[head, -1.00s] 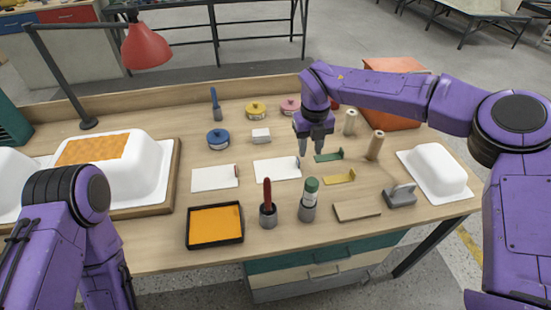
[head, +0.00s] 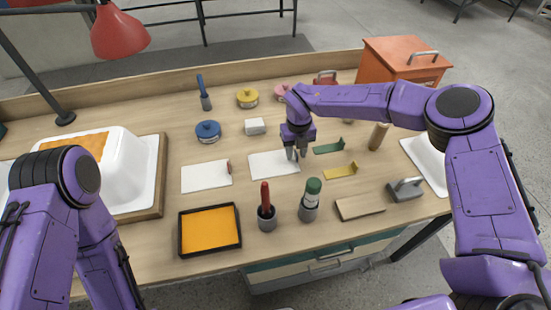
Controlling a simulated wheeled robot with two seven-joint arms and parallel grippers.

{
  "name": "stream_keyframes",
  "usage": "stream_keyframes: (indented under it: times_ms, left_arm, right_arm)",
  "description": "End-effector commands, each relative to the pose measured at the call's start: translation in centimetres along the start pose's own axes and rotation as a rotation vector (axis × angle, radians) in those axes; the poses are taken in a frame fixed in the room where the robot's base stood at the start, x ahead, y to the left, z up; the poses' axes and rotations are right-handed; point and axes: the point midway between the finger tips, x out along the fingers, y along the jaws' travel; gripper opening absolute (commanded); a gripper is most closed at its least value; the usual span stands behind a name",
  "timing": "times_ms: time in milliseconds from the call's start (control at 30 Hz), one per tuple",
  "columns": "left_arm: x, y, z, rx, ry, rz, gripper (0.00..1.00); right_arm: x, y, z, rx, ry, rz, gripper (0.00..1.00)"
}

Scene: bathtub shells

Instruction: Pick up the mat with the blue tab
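Two white mats lie on the workbench. The left mat (head: 206,177) has a reddish tab at its right edge. The right mat (head: 270,165) lies flat, and its right edge is at my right gripper (head: 297,154). The gripper covers the spot where this mat's tab would show, so I cannot see a blue tab. The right gripper points down with its fingertips at that edge. I cannot tell whether the fingers are shut on it. My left arm is at the lower left, and its gripper is not in view.
An orange tray (head: 210,232), a red-handled tool in a cup (head: 267,218) and a green-topped bottle (head: 310,202) stand in front. Green (head: 329,148) and yellow (head: 341,171) pieces lie to the right. A white block (head: 255,126) and a blue tin (head: 208,132) are behind.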

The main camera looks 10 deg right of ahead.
Motion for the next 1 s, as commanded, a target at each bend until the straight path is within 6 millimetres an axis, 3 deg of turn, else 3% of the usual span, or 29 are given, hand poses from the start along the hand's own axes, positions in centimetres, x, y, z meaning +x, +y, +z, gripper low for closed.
stream_keyframes:
  times_ms: [267, 367, 400, 767, 1000]
  left_arm:
    - [-0.1, 0.0, 0.0, 0.000, -0.001, 0.000, 0.43]
    - [-0.1, 0.0, 0.0, 0.000, 0.000, 0.000, 0.43]
    - [-0.1, 0.0, 0.0, 0.000, 0.000, 0.000, 0.43]
    - [0.0, 0.0, 0.0, 0.000, 0.000, 0.000, 0.43]
    - [0.9, 0.1, 0.4, 0.000, 0.000, 0.000, 0.43]
  right_arm:
    - [0.7, 0.0, 0.0, 0.000, -0.001, 0.000, 0.36]
    - [0.7, 0.0, 0.0, 0.000, -0.001, 0.000, 0.04]
    - [0.7, 0.0, 0.0, 0.000, -0.001, 0.000, 0.00]
    - [0.4, 0.0, 0.0, 0.000, -0.002, 0.001, 0.00]
    - [-2.9, 0.3, -0.1, -0.002, -0.005, 0.002, 0.00]
